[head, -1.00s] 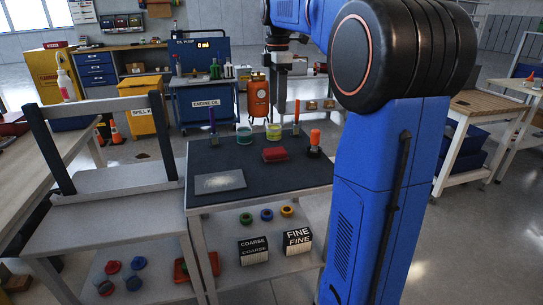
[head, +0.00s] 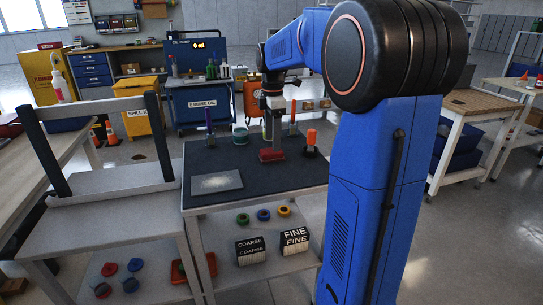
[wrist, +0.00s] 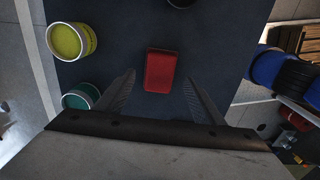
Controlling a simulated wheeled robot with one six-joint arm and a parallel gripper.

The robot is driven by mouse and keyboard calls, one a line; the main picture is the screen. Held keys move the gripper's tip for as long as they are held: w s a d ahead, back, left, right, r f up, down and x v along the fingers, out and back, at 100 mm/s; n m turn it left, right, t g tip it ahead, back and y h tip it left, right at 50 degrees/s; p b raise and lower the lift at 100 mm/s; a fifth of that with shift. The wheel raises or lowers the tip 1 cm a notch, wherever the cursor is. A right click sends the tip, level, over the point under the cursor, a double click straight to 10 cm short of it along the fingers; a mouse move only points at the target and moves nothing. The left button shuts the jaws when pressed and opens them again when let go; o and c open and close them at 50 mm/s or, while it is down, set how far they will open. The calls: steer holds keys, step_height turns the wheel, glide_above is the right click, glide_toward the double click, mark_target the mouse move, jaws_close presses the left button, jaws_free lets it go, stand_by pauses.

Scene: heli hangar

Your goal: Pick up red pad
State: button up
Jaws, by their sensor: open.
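The red pad (head: 271,155) lies on the dark top of the cart (head: 250,187). In the wrist view the red pad (wrist: 160,71) is a small rounded block lying between and just beyond the two fingertips. My gripper (head: 272,141) points down right over the pad in the head view. In the wrist view my gripper (wrist: 159,80) has its fingers spread wide, with nothing between them touching. The head view does not show clearly how high the fingers are above the pad.
A yellow tub (wrist: 71,41) and a teal tub (wrist: 80,97) stand left of the pad in the wrist view. An orange-topped tool (head: 311,143) stands to its right in the head view. A grey plate (head: 217,182) lies front left. The lower shelf holds COARSE (head: 250,250) and FINE (head: 296,241) boxes.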

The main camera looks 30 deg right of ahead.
mark_target(271, 151)
steer(key=shift+a+f, duration=0.2)
steer(key=shift+f, duration=2)
steer(key=c, duration=1.2)
step_height(271, 151, up, 10)
steer(key=shift+r, duration=0.1)
